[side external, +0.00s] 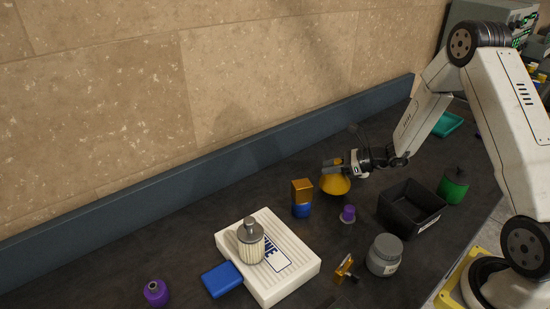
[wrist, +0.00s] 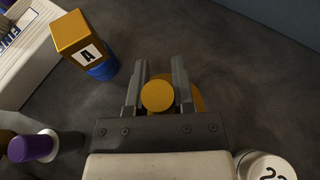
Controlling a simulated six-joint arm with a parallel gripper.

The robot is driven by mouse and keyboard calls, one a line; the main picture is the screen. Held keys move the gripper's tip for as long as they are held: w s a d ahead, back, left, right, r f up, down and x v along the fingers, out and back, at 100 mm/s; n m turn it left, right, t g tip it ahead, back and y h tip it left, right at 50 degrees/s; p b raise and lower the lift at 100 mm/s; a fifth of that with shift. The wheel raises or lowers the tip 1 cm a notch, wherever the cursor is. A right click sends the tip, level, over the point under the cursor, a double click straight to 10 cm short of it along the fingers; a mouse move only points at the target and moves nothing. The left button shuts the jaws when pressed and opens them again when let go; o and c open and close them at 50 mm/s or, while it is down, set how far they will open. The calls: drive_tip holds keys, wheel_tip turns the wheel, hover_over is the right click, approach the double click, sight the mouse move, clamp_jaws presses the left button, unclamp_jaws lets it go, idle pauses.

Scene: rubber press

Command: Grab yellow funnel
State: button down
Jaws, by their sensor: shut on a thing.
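The yellow funnel (side external: 336,184) is in the middle right of the side view, with its wide part downward. My gripper (side external: 336,165) is at its narrow top. In the wrist view the funnel's round yellow top (wrist: 158,95) sits between the two fingers of my gripper (wrist: 157,88), and the fingers are shut on it. Part of its wider body shows behind the right finger. I cannot tell whether the funnel touches the table or is just above it.
An orange-and-blue block (side external: 302,197) stands just left of the funnel. A small purple-topped item (side external: 347,214) is in front. A black bin (side external: 412,208) and a green bottle (side external: 454,186) stand to the right. A grey jar (side external: 384,255) and a white box (side external: 292,272) are nearer.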

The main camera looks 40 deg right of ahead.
drive_tip(key=s+a+r, duration=0.2)
drive_tip(key=s+r, duration=0.8)
drive_tip(key=s, duration=0.3)
drive_tip(key=shift+s+r, duration=0.25)
drive_tip(key=shift+s, duration=0.15)
drive_tip(key=shift+a, duration=0.1)
